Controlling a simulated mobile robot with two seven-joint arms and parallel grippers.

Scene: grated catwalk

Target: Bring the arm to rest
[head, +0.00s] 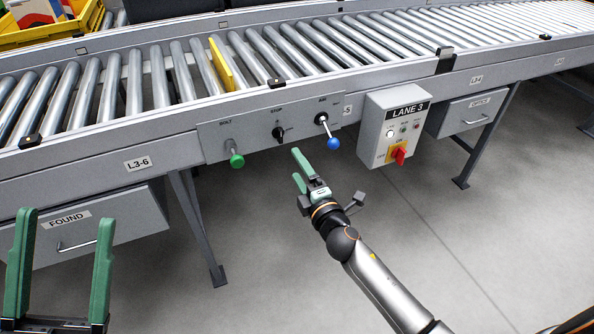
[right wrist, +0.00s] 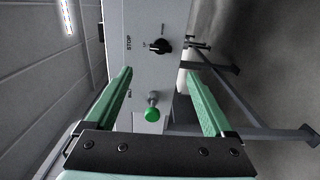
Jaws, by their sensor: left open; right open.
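My right arm (head: 385,290) reaches in from the lower right in the head view. Its gripper (head: 297,167) is open and empty, in front of the conveyor's control panel (head: 255,133) and below the black STOP knob (head: 279,132). In the right wrist view the gripper (right wrist: 159,74) has its green fingers apart, with the panel, the STOP knob (right wrist: 160,46) and the green BOLT knob (right wrist: 152,114) beyond them. No finger is seen touching a control. My left gripper (head: 65,218) is open and empty at the lower left, in front of the FOUND drawer (head: 120,217).
A blue-ended lever (head: 333,143) sticks out close to my right gripper. The grey LANE 3 box (head: 397,125) with a red switch is to its right. The roller conveyor (head: 140,80) holds a yellow bar (head: 221,62). A yellow crate (head: 60,30) stands behind. Open floor (head: 480,250) lies at right.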

